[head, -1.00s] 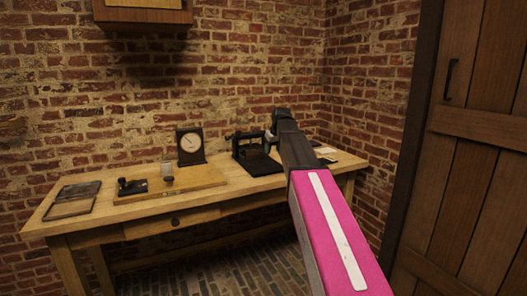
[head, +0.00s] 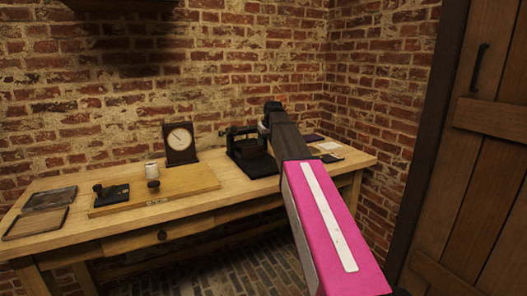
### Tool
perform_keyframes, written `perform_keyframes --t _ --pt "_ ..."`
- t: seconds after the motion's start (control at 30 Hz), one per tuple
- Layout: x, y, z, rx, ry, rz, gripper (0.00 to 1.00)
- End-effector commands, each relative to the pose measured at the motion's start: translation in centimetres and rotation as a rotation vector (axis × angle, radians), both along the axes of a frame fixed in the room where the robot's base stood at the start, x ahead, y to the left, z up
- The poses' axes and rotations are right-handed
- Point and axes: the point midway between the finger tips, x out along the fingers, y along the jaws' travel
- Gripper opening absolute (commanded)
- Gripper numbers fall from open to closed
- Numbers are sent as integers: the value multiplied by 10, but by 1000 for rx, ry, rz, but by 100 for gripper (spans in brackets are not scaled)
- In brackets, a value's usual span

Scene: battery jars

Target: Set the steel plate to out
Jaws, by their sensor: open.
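I cannot make out a steel plate for certain. A dark apparatus with upright parts on a black base (head: 246,152) stands on the right half of the wooden bench, partly hidden by my arm. The plate could be part of it, but it is too small and dark to tell. My gripper (head: 268,112) is at the far end of my arm, in front of the brick wall and above the right side of the apparatus. It is open; its fingers are small and partly hidden by the arm. I see nothing held.
A wooden door (head: 480,190) stands at far right.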

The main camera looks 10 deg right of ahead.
Motion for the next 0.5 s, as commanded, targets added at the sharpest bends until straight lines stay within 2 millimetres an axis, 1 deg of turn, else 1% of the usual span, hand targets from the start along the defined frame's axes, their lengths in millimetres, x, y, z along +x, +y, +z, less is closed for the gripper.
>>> perform_keyframes --t 0.03,0.1,0.23,0.33,0.5 --pt "4 1 -9 0 2 0 52" --pt "9 3 -21 -1 2 0 52" --pt "16 5 -39 0 1 0 52" --pt "20 6 -48 0 1 0 52" --pt "23 7 -57 0 0 0 52"
